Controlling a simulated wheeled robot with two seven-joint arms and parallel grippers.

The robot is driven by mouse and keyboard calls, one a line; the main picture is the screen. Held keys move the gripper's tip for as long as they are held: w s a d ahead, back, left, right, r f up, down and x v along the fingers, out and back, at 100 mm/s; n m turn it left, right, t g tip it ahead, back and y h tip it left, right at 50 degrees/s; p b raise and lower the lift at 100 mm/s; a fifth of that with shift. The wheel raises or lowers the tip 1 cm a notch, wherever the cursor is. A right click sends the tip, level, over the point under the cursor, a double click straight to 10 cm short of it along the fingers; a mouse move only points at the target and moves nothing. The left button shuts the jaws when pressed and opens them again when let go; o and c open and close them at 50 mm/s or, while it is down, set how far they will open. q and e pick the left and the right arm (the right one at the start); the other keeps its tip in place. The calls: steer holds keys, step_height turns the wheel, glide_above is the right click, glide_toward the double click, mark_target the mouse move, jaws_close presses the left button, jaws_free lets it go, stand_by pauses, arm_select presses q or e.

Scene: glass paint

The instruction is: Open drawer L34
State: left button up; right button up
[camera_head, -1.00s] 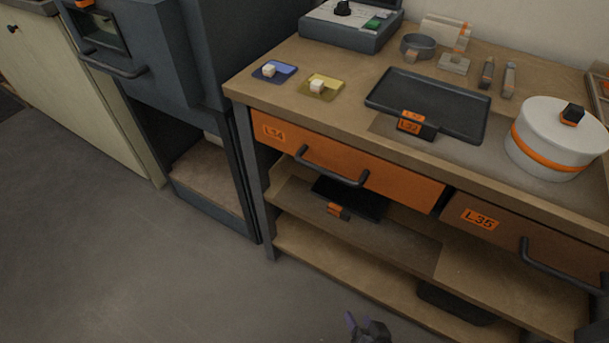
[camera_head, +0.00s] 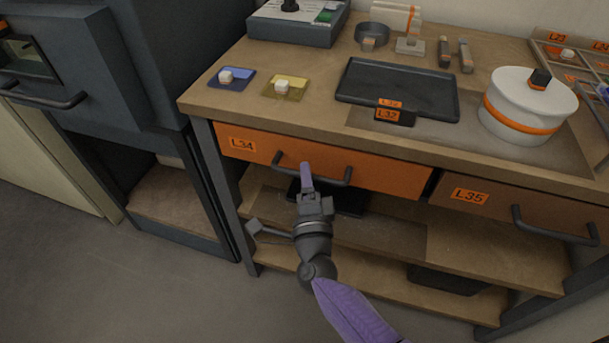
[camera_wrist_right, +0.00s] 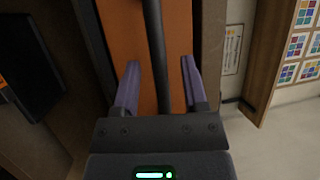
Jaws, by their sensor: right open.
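Drawer L34 (camera_head: 390,178) is the orange front at the left under the workbench top, with its L34 label at its left end. It looks shut. Its dark bar handle (camera_head: 330,182) runs across the front. My right gripper (camera_head: 306,172) is at the handle's middle in the head view. In the right wrist view my right gripper (camera_wrist_right: 161,82) is open, and the handle (camera_wrist_right: 156,50) runs lengthwise between its two purple fingers, with the orange drawer front (camera_wrist_right: 178,50) behind. I cannot tell whether the fingers touch the handle. My left gripper is not in view.
Drawer L35 (camera_head: 440,188) with its own handle is to the right. A black tray (camera_head: 395,85) and a white pot (camera_head: 525,105) stand on the bench top. Shelves are below. A dark cabinet (camera_head: 150,90) stands to the left. The floor in front is clear.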

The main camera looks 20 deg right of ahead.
steer(key=shift+w+d+r, duration=0.1)
steer(key=shift+w+d, duration=0.05)
steer(key=shift+w, duration=0.45)
jaws_close()
stand_by(0.4)
stand_by(0.4)
